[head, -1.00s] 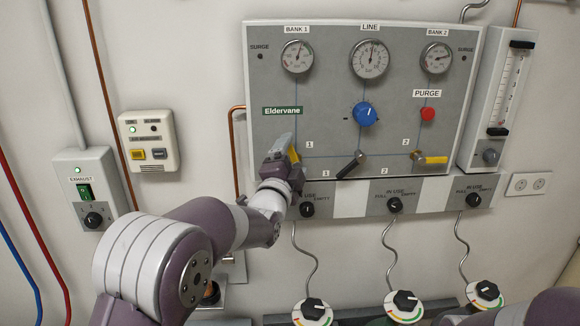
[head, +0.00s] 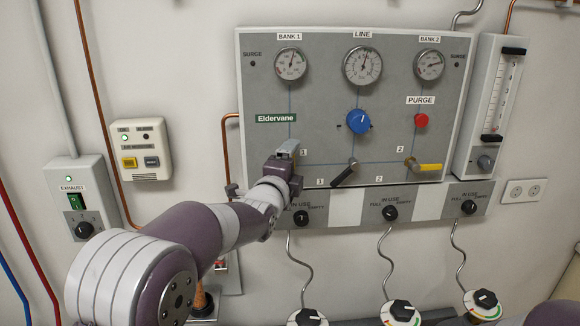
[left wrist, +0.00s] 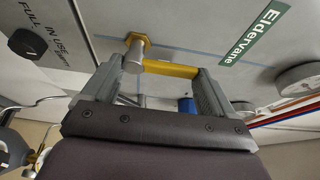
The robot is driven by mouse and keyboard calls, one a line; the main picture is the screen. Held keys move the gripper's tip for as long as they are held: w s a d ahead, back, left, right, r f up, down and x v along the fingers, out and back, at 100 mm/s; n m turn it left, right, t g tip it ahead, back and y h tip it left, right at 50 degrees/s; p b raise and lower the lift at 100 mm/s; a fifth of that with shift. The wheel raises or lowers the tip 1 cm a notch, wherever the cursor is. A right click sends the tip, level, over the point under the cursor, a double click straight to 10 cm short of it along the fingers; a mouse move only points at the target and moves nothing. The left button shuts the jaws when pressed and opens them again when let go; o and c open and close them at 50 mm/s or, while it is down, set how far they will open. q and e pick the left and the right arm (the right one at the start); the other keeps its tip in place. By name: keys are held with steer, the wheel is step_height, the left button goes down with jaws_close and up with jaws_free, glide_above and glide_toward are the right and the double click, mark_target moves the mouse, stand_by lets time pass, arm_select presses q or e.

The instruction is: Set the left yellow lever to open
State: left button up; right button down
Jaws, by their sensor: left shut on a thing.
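The left yellow lever (left wrist: 172,69) shows in the left wrist view as a yellow bar on a brass hub (left wrist: 137,41) at the panel. My left gripper (left wrist: 156,76) is shut on it, with the bar between its two fingers. In the head view my left gripper (head: 287,150) is at the lower left of the grey panel (head: 264,80), below the Eldervane label, and hides the lever. My right gripper is not in view.
A black-handled valve (head: 343,176) sits just right of my left gripper, and another yellow lever (head: 429,167) is farther right. A blue knob (head: 358,122) and a red purge button (head: 421,120) are above. A copper pipe (head: 225,150) runs at left.

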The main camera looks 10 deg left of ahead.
arm_select(q)
steer(key=o, duration=1.3)
steer(key=shift+s+d+r, duration=0.1)
steer(key=shift+s, duration=0.05)
steer(key=s+b, duration=0.1)
steer(key=s, duration=0.3)
steer(key=s+a+b, duration=0.1)
steer(key=s+b, duration=0.1)
steer(key=s, duration=0.2)
steer(key=s+a+b, duration=0.1)
steer(key=s+b, duration=0.1)
steer(key=s, duration=0.2)
steer(key=shift+s+a, duration=0.2)
steer(key=shift+s, duration=0.05)
